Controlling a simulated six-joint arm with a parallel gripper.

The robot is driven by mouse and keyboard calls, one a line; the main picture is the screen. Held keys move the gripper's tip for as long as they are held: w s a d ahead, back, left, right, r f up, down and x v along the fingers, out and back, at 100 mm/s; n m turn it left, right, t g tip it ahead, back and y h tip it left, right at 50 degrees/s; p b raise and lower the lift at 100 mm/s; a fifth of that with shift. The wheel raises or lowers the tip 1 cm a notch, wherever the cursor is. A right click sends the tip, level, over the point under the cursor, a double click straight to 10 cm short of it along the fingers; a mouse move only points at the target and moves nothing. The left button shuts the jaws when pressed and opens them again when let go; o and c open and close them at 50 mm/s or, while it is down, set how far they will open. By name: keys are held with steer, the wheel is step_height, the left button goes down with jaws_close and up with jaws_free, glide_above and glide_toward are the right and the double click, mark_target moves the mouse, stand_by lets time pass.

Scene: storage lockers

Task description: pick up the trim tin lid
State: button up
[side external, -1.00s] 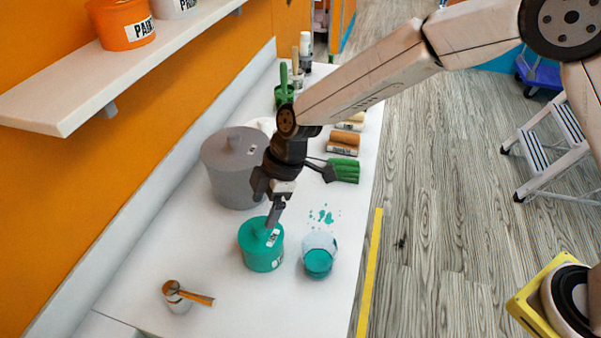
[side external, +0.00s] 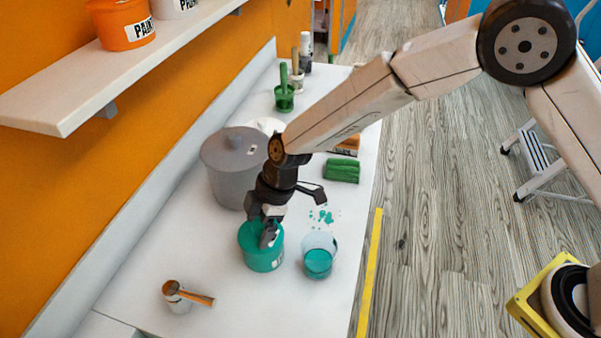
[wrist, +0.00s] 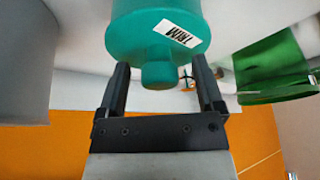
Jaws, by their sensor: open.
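The trim tin (side external: 262,260) is teal and stands upright on the white counter with its lid on. The teal lid (side external: 249,231) shows in the side view partly behind my gripper. In the wrist view the lid (wrist: 140,38) carries a "TRIM" label, and its round knob (wrist: 158,76) lies between my two fingers, with a gap on each side. My gripper (side external: 269,236) is open, pointing down at the lid. It also shows in the wrist view (wrist: 162,70). Whether the fingertips touch the lid's top, I cannot tell.
A grey lidded pot (side external: 222,178) stands close behind the tin, on the left. A clear cup of teal paint (side external: 318,262) stands close on the right, near paint spots. A small cup with an orange-handled tool (side external: 178,298) is in front. A shelf (side external: 60,105) overhangs the left.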

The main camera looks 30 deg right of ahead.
jaws_close()
steer(key=shift+r, duration=0.15)
steer(key=shift+r, duration=0.45)
steer(key=s+d+r, duration=0.7)
steer(key=s+r, duration=0.5)
steer(key=shift+d, duration=0.15)
stand_by(0.3)
stand_by(0.5)
